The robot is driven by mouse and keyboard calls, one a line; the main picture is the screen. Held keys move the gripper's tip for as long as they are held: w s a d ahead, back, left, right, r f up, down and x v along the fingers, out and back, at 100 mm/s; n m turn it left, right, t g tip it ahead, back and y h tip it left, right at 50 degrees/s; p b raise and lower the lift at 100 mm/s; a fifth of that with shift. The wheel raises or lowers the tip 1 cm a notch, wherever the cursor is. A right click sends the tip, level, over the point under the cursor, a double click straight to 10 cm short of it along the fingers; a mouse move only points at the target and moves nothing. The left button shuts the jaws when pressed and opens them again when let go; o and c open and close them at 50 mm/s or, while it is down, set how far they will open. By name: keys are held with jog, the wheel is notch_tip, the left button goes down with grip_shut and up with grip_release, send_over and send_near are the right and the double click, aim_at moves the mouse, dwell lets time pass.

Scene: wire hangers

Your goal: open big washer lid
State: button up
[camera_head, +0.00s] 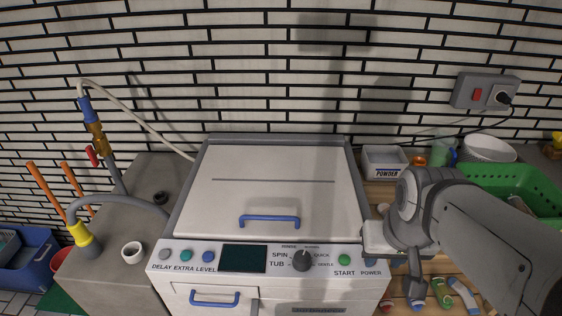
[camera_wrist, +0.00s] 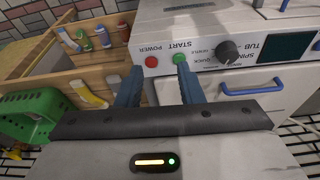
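The big washer (camera_head: 208,291) stands in the middle of the head view. Its white lid (camera_head: 265,190) lies shut on top, with a blue handle (camera_head: 269,219) near the front edge. The control panel has a dark display (camera_head: 243,258) and a round knob (camera_head: 302,260). My gripper (camera_head: 415,292) is to the right of the washer's front right corner, apart from the lid handle. In the wrist view, my gripper (camera_wrist: 160,76) has its two blue-grey fingers spread with nothing between them, near the green START button (camera_wrist: 180,59) and red POWER button (camera_wrist: 151,60).
A small drawer with a blue handle (camera_head: 214,299) is at the washer's front left. A grey block with a hose and tap (camera_head: 95,135) stands left. A POWDER box (camera_head: 385,162), white bowls (camera_head: 488,149) and a green basket (camera_head: 520,192) are at right.

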jog(key=w+a+n+g+p, duration=0.2)
jog(key=w+a+n+g, duration=0.2)
jog(key=w+a+n, duration=1.15)
jog(key=w+a+f+n, duration=0.3)
jog(key=w+a+f, duration=0.15)
jog(key=a, duration=0.35)
jog(key=shift+g, duration=0.4)
jog(key=f, duration=0.6)
jog(key=shift+s+d+p, duration=0.1)
jog(key=shift+s+p, duration=0.15)
jog(key=shift+p, duration=0.1)
jog(key=shift+c, duration=0.4)
grip_shut()
